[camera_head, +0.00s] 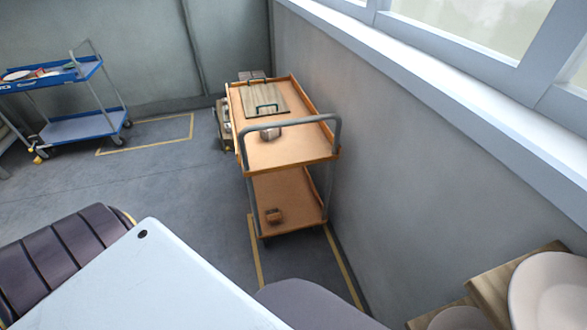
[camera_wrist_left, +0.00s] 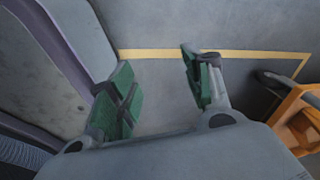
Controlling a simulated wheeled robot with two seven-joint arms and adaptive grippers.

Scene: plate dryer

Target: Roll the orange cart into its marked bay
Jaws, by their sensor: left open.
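The orange cart (camera_head: 292,153) stands along the right wall in the head view, with its grey push handle (camera_head: 290,125) at the near end. A wooden board and small items lie on its top tray. Yellow floor lines (camera_head: 256,262) run toward me from the cart's near end, one on each side. My left gripper (camera_wrist_left: 161,86) is open and empty over the grey floor in the left wrist view. My right gripper is not in view.
A blue cart (camera_head: 80,127) with items on top stands at the far left. Another yellow floor outline (camera_head: 150,147) lies beside it. Pale plates (camera_head: 552,292) and wooden pieces are at the lower right.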

